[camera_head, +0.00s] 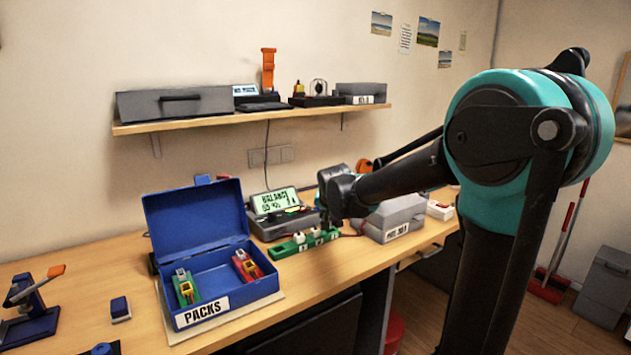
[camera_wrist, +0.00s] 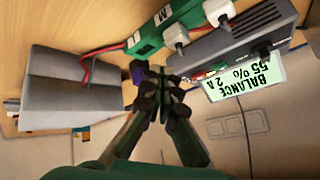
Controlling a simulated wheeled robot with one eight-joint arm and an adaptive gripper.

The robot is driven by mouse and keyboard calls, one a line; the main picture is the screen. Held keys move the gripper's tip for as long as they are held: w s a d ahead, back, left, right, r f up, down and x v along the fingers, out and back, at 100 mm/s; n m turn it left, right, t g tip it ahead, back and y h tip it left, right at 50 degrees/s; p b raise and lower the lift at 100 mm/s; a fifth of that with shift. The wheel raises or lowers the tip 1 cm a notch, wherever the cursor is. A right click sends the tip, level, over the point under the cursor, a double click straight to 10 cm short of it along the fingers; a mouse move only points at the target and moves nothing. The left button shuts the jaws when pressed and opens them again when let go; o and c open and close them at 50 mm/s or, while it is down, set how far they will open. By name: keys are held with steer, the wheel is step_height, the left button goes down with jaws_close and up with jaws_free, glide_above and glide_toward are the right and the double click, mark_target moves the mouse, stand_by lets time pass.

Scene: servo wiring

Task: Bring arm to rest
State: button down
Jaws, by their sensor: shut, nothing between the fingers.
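My arm reaches from the right over the workbench in the head view. My gripper (camera_wrist: 155,88) shows in the wrist view with its dark fingers together and nothing between them. In the head view its fingertips are hard to make out. Close to it in the picture are a green board (camera_head: 305,242) with white plugs and a grey device (camera_head: 284,224) whose screen reads "BALANCE". The green board (camera_wrist: 150,38) and the screen (camera_wrist: 243,78) also show in the wrist view. I cannot tell whether the gripper touches anything.
An open blue box (camera_head: 215,293) marked "PACKS" holds red and green packs. A grey case (camera_head: 397,212) stands right of the green board. A shelf (camera_head: 240,119) with cases hangs behind. A blue stand (camera_head: 30,325) is at the left. Bare bench lies in front of the green board.

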steer(key=s+d+f, duration=0.1)
steer(key=s+d, duration=0.2)
steer(key=s+d+f+n, duration=0.1)
steer(key=s+d+f, duration=0.1)
steer(key=s+d, duration=0.1)
steer(key=s+d+f+n, duration=0.1)
steer(key=s+d+f, duration=0.1)
steer(key=s+d, duration=0.1)
steer(key=shift+s+d+g+h, duration=0.3)
steer(key=shift+d+g, duration=0.1)
steer(key=shift+d, duration=0.3)
steer(key=s+d+f+n+g, duration=0.1)
steer(key=s+d+f, duration=0.1)
steer(key=s+f, duration=0.4)
steer(key=s+d+f+n+g, duration=0.1)
steer(key=s+f, duration=0.5)
steer(key=s, duration=0.9)
steer(key=shift+s+d+n+g, duration=0.15)
steer(key=shift+d+n+g, duration=0.15)
steer(key=shift+d+g, duration=0.6)
